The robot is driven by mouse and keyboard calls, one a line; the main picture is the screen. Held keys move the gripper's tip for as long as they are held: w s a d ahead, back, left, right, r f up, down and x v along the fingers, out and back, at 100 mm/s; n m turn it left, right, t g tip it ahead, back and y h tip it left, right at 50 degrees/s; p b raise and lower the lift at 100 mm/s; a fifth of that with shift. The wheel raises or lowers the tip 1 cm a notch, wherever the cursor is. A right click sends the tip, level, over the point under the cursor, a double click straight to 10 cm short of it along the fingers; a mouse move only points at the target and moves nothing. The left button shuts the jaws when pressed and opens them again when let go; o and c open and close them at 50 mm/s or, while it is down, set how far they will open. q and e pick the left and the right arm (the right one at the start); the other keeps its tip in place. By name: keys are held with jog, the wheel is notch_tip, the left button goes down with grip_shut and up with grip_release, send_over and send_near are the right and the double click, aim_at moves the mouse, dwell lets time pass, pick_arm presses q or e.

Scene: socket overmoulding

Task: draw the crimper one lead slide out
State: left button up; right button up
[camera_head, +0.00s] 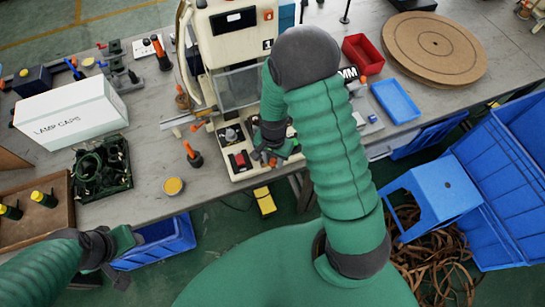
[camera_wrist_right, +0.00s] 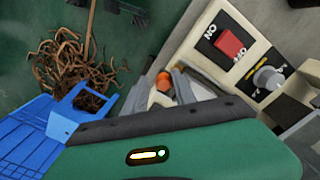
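Crimper one (camera_head: 229,40), a cream machine marked "1", stands at the table's front edge in the head view. Its base carries a red switch (camera_head: 240,160) and a round knob (camera_head: 231,135). My right gripper (camera_head: 271,158) is low at the base's front right corner, beside the switch. In the right wrist view a small orange knob (camera_wrist_right: 163,80) and a cream piece (camera_wrist_right: 158,98) lie between or just beyond its grey fingers; I cannot tell whether they grip it. The lead slide is not clearly distinguishable. My left gripper (camera_head: 120,262) is at lower left, away from the crimper, its opening unclear.
A lamp caps box (camera_head: 72,113), a yellow-topped tin (camera_head: 173,186) and an orange-handled tool (camera_head: 193,155) are left of the crimper. A red bin (camera_head: 362,53) and blue tray (camera_head: 396,101) are to the right. A blue stool (camera_head: 432,190) stands on the floor.

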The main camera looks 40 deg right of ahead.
jog(key=shift+w+r, duration=0.1)
jog(key=shift+r, duration=0.2)
notch_tip(320, 180, up, 16)
jog(key=shift+p, duration=0.35)
jog(key=shift+r, duration=0.1)
jog(key=s+a+f+n+t, duration=0.1)
jog(key=s+a+n, duration=0.4)
jog(key=n, duration=0.6)
jog(key=shift+s+a+n+t, duration=0.2)
jog(key=shift+a+n+t, duration=0.1)
jog(key=shift+a+t, duration=0.45)
jog(key=shift+s+d, duration=0.1)
jog(key=shift+s, duration=0.05)
